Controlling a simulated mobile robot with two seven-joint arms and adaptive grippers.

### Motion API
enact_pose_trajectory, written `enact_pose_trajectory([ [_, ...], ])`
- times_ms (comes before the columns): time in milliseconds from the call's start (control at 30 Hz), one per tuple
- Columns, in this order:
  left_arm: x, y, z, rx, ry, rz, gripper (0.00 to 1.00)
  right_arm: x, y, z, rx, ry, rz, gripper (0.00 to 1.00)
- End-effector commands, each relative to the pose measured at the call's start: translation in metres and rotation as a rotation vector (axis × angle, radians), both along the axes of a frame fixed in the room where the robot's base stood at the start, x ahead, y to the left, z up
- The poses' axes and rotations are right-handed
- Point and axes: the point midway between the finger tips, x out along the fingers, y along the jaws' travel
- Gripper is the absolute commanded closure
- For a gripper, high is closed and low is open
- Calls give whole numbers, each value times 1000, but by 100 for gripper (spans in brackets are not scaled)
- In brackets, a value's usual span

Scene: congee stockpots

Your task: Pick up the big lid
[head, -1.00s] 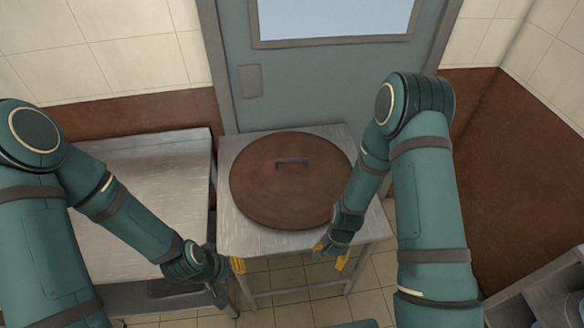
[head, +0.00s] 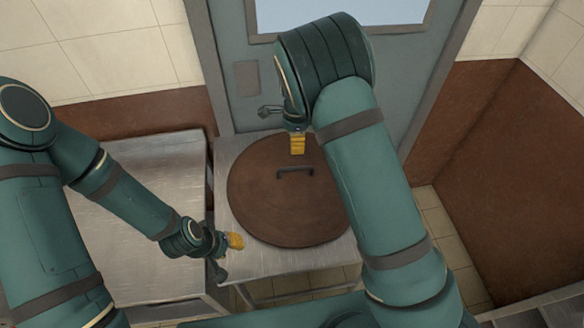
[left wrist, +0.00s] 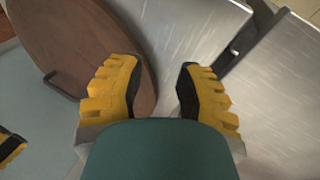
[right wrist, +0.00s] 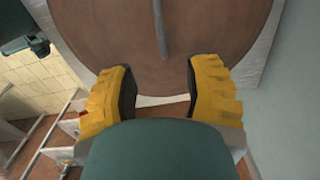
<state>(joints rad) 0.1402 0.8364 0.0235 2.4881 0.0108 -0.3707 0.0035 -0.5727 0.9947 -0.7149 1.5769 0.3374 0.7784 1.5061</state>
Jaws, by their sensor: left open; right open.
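The big lid (head: 270,205) is a round brown disc with a dark bar handle (head: 295,171) in its middle. It lies flat on a small metal table (head: 262,262). My right gripper (head: 298,146) is open and empty above the lid's far part, behind the handle. In the right wrist view, the handle (right wrist: 161,30) stands upright in the picture beyond the open fingers (right wrist: 162,92). My left gripper (head: 229,256) is open and empty by the table's front left corner. In the left wrist view, the lid (left wrist: 90,35) lies left of its fingers (left wrist: 160,88).
A larger metal table (head: 135,245) stands to the left, with a narrow gap between the two. A blue-grey door (head: 232,45) with a window is close behind the lid's table. Tiled floor (head: 440,235) shows at the right, beside a brown wall panel (head: 500,160).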

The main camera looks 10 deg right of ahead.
Motion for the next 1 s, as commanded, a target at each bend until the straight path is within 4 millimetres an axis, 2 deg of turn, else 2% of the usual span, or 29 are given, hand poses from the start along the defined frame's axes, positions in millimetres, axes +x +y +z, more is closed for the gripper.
enact_pose_trajectory([
  [167,0,0,-2,0,1,0,66,-1,0,-14,-2,4,-2,51],
  [500,0,0,-6,1,1,1,66,-1,0,-74,-1,4,-1,51],
  [833,0,0,-7,2,0,0,66,-2,0,-94,0,3,-1,51],
  [1000,0,0,-7,2,0,0,66,-7,-1,-117,-1,5,-1,51],
])
